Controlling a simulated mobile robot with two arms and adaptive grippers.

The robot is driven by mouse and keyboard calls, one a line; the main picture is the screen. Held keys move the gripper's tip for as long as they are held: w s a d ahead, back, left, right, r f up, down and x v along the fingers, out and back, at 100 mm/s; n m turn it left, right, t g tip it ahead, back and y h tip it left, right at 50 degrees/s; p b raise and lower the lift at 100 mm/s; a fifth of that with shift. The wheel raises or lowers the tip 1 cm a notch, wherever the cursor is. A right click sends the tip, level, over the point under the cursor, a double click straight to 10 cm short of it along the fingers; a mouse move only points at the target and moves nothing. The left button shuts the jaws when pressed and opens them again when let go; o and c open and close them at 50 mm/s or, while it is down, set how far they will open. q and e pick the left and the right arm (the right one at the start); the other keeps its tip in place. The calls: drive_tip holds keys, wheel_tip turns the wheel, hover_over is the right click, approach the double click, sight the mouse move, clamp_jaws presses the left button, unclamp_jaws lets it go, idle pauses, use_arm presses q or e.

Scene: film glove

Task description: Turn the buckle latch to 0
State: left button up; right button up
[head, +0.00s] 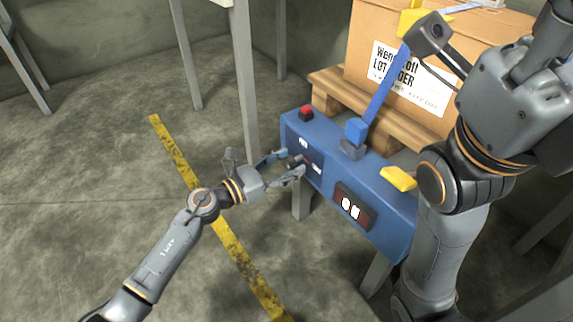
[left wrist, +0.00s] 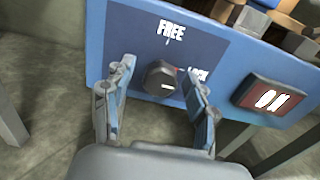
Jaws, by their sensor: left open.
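The buckle latch is a dark hexagonal knob (left wrist: 160,80) on the front of the blue box. In the left wrist view the label FREE (left wrist: 171,30) is above it and LOCK (left wrist: 197,74) is to its right. A small white mark shows on the knob's face; I cannot tell which label it points to. My left gripper (head: 293,163) is open at the panel, its fingers on either side of the knob in the left wrist view (left wrist: 158,72). I cannot tell whether they touch it. My right arm stands at the right; its gripper's fingers are not clear near the yellow handle.
The blue box (head: 330,145) carries a red button (head: 306,112), a blue lever (head: 383,95) with a yellow handle (head: 411,22), a yellow block (head: 398,179) and a dark display (head: 354,207). A carton (head: 475,50) sits on a wooden pallet behind. Open floor lies left.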

use_arm(q)
drive_tip(key=c, duration=1.2)
drive_tip(key=shift+o, duration=0.2)
